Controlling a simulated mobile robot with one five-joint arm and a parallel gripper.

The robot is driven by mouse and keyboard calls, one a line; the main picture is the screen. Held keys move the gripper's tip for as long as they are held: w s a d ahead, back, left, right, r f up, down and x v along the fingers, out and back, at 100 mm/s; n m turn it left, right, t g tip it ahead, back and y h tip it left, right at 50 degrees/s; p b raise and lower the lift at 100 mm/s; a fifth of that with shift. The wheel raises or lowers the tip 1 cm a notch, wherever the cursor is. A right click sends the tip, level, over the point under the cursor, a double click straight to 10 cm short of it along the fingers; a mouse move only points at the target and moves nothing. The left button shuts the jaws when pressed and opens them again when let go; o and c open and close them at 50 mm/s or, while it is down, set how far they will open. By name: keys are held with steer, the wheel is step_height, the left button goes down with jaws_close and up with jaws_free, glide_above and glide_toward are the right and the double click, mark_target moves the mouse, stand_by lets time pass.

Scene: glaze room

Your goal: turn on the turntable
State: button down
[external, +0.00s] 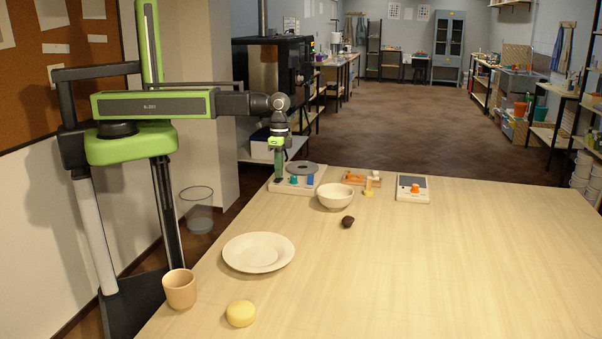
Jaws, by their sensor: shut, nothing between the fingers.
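The turntable (318,182) is a pale box with a round grey disc on top, at the far left end of the table. A blue part and a teal part stand on its front side. I cannot tell whether the disc is turning. My gripper (278,180) points straight down at the left side of the turntable, beside the teal part. It is shut and holds nothing. Whether its tips touch the turntable is too small to tell.
A white bowl (336,197) stands just in front of the turntable, with a dark lump (347,222) near it. A pale device with an orange knob (415,188) lies to the right. A plate (258,253), cup (180,289) and yellow round piece (240,313) are nearer. The table's right side is clear.

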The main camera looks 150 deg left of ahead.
step_height(320, 180, up, 14)
steer(key=s+a+p, duration=0.1)
steer(key=p, duration=1.2)
steer(key=shift+s+a, duration=0.15)
steer(key=shift+s, duration=0.05)
steer(key=shift+f, duration=0.2)
steer(key=shift+w+d+r+t, duration=0.15)
steer(key=shift+w+d+t, duration=0.15)
steer(key=shift+w+d, duration=0.2)
steer(key=f+b, duration=0.4)
steer(key=w+f+b, duration=0.1)
steer(key=f+b, duration=0.4)
steer(key=d+f+b, duration=0.1)
steer(key=f+b, duration=0.3)
steer(key=shift+w+d+f, duration=0.1)
steer(key=shift+w+f, duration=0.1)
steer(key=shift+f, duration=0.25)
